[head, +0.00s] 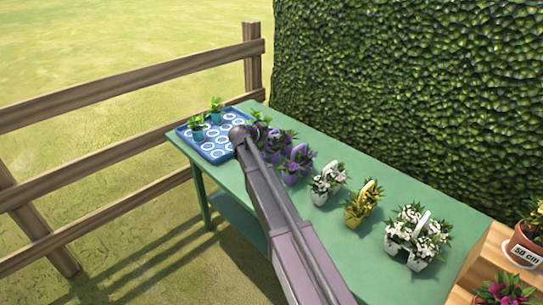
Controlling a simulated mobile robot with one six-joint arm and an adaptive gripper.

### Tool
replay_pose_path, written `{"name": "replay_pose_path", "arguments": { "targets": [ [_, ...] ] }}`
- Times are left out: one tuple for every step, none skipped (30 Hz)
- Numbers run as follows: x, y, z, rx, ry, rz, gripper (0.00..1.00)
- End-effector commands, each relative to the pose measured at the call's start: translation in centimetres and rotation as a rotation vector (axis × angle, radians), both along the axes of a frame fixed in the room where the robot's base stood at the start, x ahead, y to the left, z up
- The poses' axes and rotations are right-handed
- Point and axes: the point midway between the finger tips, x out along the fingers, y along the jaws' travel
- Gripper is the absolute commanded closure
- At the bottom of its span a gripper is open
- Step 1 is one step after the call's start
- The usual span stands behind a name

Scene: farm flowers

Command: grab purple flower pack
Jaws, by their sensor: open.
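A purple flower pack (296,166) with a purple handle stands on the green table, just right of my arm. More dark purple flowers (280,140) sit directly behind it, partly covered by my arm; I cannot tell if they form one pack or more. My arm reaches up from the bottom edge and crosses in front of the table, its far joint close to the blue tray. I cannot make out my gripper or its fingers in this view.
A blue tray (215,151) with round slots holds small potted plants at the table's far left. White and yellow flower packs (362,203) stand to the right on the green table (330,248). A hedge (410,90) rises behind; a wooden fence (95,86) runs left.

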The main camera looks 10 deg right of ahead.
Motion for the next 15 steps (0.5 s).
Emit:
{"name": "replay_pose_path", "arguments": {
  "targets": [
    [0.00,0.00,0.00,0.000,0.000,0.000,0.42],
    [-0.01,0.01,0.00,0.000,0.000,0.000,0.45],
    [-0.01,0.01,0.00,0.000,0.000,0.000,0.57],
    [-0.01,0.01,0.00,0.000,0.000,0.000,0.66],
    [-0.01,0.01,0.00,0.000,0.000,0.000,0.74],
    [-0.01,0.01,-0.01,0.000,0.000,0.000,0.86],
    [-0.01,0.01,-0.01,0.000,0.000,0.000,0.95],
    [-0.01,0.01,-0.01,0.000,0.000,0.000,1.00],
    [-0.01,0.01,-0.01,0.000,0.000,0.000,1.00],
    [-0.01,0.01,-0.01,0.000,0.000,0.000,1.00],
    [-0.01,0.01,-0.01,0.000,0.000,0.000,1.00],
    [-0.01,0.01,-0.01,0.000,0.000,0.000,1.00],
    [-0.01,0.01,0.03,-0.001,-0.001,0.000,1.00],
    [-0.01,0.01,0.03,-0.001,-0.001,0.000,1.00],
    [0.00,0.00,0.02,-0.001,-0.001,0.000,1.00]
  ]
}}
